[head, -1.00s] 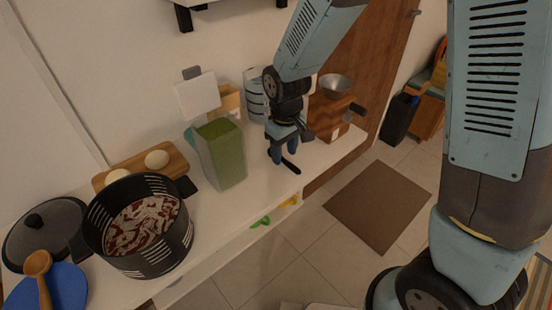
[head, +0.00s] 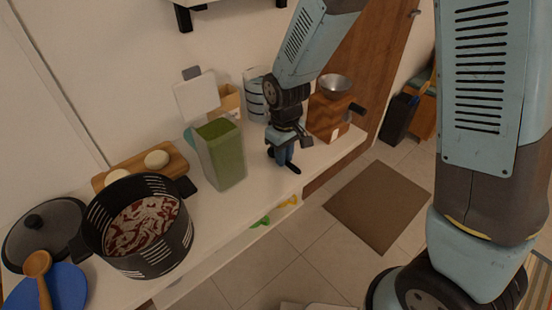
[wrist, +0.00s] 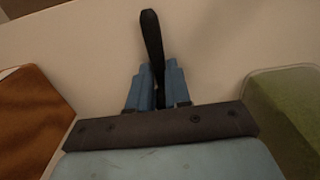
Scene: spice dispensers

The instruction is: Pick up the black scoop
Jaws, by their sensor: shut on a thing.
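The black scoop (wrist: 151,38) lies on the white counter (head: 222,215), and its dark handle extends out beyond my fingers in the wrist view. My gripper (wrist: 158,85) is shut on the scoop, with a blue finger on each side of it. In the head view my gripper (head: 282,155) is low at the counter, with a dark end of the scoop (head: 293,167) showing at the front. The rest of the scoop is hidden by the fingers and the gripper body.
A clear container of green contents (head: 222,158) with its white lid raised stands left of my gripper. A wooden box (head: 326,117) with a metal bowl (head: 334,84) stands to the right. A black pot (head: 150,255) is further left.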

